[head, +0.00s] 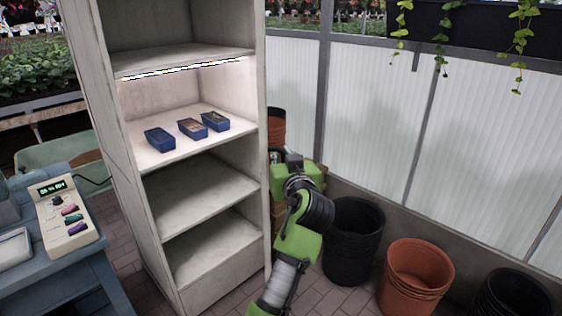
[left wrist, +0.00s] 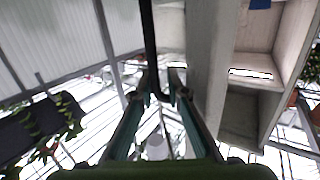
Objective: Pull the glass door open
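The tall pale shelf unit (head: 185,215) stands at centre-left in the head view, its shelves showing plainly. I cannot make out a glass pane or handle there. My left gripper (head: 286,160) is just right of the unit's front right edge, small and partly unclear. In the left wrist view my left gripper (left wrist: 163,88) has its fingertips a little apart. A dark upright bar (left wrist: 149,40) runs down to the fingertips, nearer the left finger. I cannot tell whether it belongs to the door or touches the fingers. My right gripper is not in view.
Blue trays (head: 192,128) sit on the lit shelf. A blue table (head: 75,275) with a beige device (head: 66,215) is at left. Black pots (head: 355,240) and orange pots (head: 418,275) stand right of my arm, along the translucent wall (head: 375,120).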

